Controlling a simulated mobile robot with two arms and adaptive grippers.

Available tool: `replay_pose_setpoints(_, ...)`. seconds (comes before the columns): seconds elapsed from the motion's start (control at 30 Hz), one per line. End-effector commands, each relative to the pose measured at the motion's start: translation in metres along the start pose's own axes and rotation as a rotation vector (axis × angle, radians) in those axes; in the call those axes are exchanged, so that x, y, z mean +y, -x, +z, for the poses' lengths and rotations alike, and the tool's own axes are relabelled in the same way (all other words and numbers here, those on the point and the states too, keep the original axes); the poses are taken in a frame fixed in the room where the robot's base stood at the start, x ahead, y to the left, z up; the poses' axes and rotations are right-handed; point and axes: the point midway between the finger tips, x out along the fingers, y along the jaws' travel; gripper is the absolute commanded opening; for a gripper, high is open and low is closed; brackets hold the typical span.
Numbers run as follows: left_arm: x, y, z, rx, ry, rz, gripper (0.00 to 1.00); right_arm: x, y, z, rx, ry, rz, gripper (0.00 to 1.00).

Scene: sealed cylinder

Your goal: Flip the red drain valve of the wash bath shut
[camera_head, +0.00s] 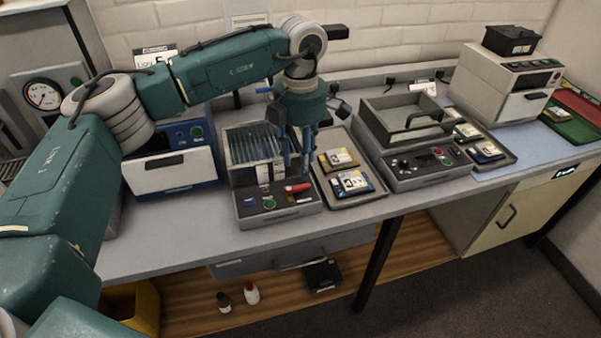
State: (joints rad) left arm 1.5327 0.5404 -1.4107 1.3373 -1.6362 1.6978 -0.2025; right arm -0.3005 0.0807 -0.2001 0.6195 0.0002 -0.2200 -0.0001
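The wash bath (245,215) is a grey unit on the bench with a rack of thin upright plates (250,143) in its upper part. The red drain valve (298,188) is a small red handle on its front panel, lying roughly sideways to the right of a green button. My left gripper (297,168) points down over the right side of the bath. Its dark fingertips are just above and behind the red handle; I cannot tell whether they touch it. Their opening is too small and dark to judge. My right gripper is not in view.
A blue-and-white unit (173,181) stands to the left. Further right is a grey unit with an open basin (407,179). The bench's front strip is clear.

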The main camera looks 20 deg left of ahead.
Motion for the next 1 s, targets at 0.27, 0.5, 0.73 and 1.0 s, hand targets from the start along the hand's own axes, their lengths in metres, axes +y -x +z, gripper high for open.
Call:
replay_pose_setpoints(0.27,0.000,0.045,0.000,0.001,-0.001,0.001,0.39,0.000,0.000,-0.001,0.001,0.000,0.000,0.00)
replay_pose_setpoints(0.5,0.000,0.054,0.000,0.001,-0.001,0.000,0.39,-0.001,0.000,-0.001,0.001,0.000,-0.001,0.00)
replay_pose_setpoints(0.73,0.000,0.054,0.000,0.001,-0.001,0.000,0.39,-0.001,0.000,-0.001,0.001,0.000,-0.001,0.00)
replay_pose_setpoints(1.0,0.000,0.054,0.000,0.001,-0.001,0.000,0.39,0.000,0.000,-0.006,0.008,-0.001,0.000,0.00)
